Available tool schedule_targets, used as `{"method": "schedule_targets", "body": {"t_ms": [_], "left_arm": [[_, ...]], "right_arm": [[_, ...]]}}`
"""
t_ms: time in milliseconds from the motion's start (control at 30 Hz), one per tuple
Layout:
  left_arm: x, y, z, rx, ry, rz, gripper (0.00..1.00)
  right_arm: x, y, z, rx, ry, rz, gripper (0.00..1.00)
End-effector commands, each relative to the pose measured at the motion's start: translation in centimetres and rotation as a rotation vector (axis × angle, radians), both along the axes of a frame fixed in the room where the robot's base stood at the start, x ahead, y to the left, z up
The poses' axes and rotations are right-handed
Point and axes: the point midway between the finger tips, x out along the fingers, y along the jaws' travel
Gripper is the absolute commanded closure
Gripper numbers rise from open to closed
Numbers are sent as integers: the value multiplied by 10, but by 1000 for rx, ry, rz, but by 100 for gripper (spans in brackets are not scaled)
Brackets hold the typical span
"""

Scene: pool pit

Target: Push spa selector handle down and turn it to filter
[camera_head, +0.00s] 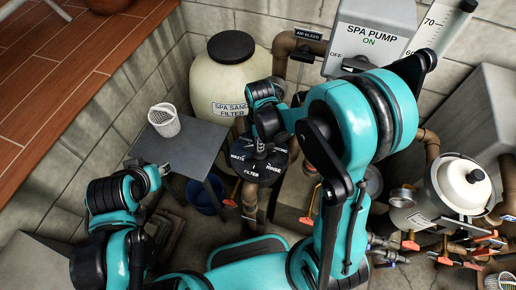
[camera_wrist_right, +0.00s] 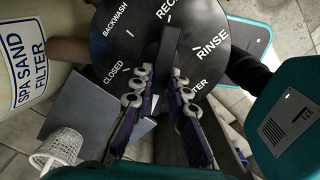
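The spa selector (camera_head: 248,172) is a round black dial in front of the sand filter, marked WASTE, FILTER and RINSE in the head view. In the right wrist view the dial (camera_wrist_right: 120,48) also shows BACKWASH, CLOSED and part of REC. Its black bar handle (camera_wrist_right: 171,42) points up toward REC, left of RINSE. My right gripper (camera_wrist_right: 164,76) is above the dial, its fingertips close on both sides of the handle with little gap visible. It also shows in the head view (camera_head: 262,147). My left gripper (camera_head: 165,170) is over the grey table, away from the dial; its fingers are unclear.
A cream sand filter tank (camera_head: 228,80) stands behind the dial. A white basket (camera_head: 164,120) stands on a grey table (camera_head: 190,150) at left, with a blue bucket (camera_head: 203,196) below. A spa pump box (camera_head: 370,35) and pipes with orange-handled valves (camera_head: 410,240) are to the right.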

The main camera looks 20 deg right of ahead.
Motion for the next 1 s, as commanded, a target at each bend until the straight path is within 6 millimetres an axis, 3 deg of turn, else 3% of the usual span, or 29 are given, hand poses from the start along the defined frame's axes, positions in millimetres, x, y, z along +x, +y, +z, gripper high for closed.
{"method": "schedule_targets", "body": {"t_ms": [1000], "left_arm": [[0,0,-9,0,0,0,62]], "right_arm": [[0,0,-10,0,0,0,100]]}}
